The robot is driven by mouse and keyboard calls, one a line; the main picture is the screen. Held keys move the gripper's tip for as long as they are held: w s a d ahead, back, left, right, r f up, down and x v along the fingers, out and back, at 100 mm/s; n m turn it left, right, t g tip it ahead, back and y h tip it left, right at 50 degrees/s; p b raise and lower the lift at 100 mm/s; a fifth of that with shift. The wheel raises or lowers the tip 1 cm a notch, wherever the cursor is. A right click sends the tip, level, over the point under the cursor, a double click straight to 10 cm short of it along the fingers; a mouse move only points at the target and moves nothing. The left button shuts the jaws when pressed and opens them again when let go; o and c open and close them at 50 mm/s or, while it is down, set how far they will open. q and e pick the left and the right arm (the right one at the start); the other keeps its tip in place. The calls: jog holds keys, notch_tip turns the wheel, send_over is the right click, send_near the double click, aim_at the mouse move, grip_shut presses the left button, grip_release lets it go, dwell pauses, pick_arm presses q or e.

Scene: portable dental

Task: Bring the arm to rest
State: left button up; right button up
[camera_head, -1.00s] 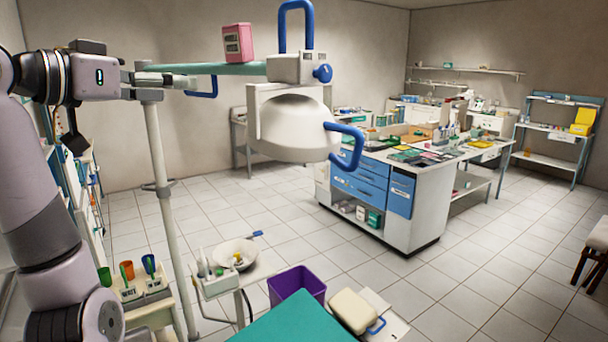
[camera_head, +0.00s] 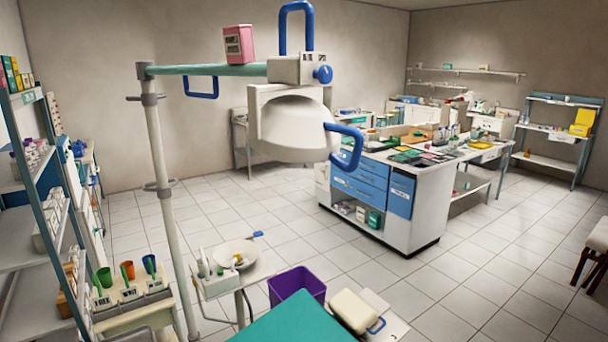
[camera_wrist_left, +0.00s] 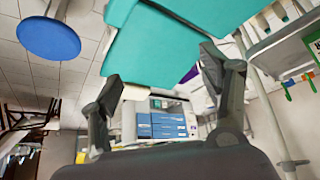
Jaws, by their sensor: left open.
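My left gripper (camera_wrist_left: 160,66) shows in the left wrist view with its two dark fingers spread apart. It is open and nothing is between the fingers. Behind the fingertips is the teal padded surface (camera_wrist_left: 172,40); I cannot tell how far away it is. The left arm is out of the head view, where the teal surface (camera_head: 298,322) lies at the bottom centre. My right gripper is in neither view.
A pole with a teal arm carries a lamp (camera_head: 290,122) and a pink box (camera_head: 238,44). Shelves (camera_head: 22,255) stand at the left. A purple bin (camera_head: 297,285) and a blue-drawered cabinet (camera_head: 425,235) stand on the floor. A blue round seat (camera_wrist_left: 48,38) shows in the wrist view.

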pick_arm(q)
jog(key=s+f+g+y, duration=0.1)
jog(key=s+f, duration=0.2)
jog(key=s, duration=0.5)
jog(key=s+f+g, duration=0.1)
jog(key=s+f, duration=0.2)
jog(key=s, duration=0.4)
notch_tip(320, 180, down, 32)
jog(key=s+g+b, duration=0.2)
jog(key=b, duration=0.3)
jog(key=s+a+f+g+b, duration=0.1)
jog(key=s+a+f+b, duration=0.1)
jog(key=s+f, duration=1.4)
notch_tip(320, 180, down, 2)
jog(key=shift+s+a+b, duration=0.3)
jog(key=shift+a+b, duration=0.1)
jog(key=shift+b, duration=0.1)
